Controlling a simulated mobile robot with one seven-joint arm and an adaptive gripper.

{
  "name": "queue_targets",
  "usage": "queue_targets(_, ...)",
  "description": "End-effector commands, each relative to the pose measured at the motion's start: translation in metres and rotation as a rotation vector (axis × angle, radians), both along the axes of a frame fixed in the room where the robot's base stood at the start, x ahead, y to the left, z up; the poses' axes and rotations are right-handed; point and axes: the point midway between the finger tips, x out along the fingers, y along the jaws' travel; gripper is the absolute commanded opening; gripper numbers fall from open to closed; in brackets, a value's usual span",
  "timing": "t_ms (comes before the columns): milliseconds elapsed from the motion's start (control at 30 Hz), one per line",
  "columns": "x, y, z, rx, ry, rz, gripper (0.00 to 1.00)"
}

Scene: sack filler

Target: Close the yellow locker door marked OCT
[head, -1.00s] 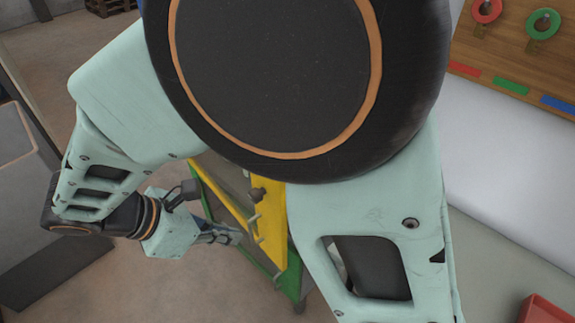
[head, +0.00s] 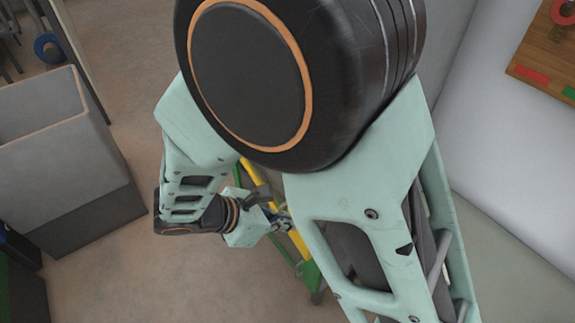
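A narrow strip of a yellow panel (head: 299,244), edged by green framing (head: 308,274), shows between my arm links in the head view. It may be the yellow locker door, but no OCT marking can be read. Most of it is hidden behind my arm, so I cannot tell how far open it is. My gripper (head: 284,221) is beside the yellow strip and seems to overlap its left edge. Whether it touches the strip is unclear. The fingers are small and partly covered, so their opening cannot be made out.
A large grey open-topped bin (head: 60,150) stands on the floor at left. A wooden board (head: 545,62) with coloured labels is at upper right, by a pale surface. Bare brown floor (head: 190,285) lies below my gripper.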

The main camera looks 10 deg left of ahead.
Motion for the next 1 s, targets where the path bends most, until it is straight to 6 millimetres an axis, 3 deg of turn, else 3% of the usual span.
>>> queue_targets(200, 0.015, -0.017, 0.002, 0.000, 0.000, -0.001, 0.00)
queue_targets(667, 0.020, -0.021, 0.001, 0.001, 0.000, -0.002, 0.00)
queue_targets(1000, 0.066, -0.071, 0.000, 0.002, -0.001, -0.006, 0.00)
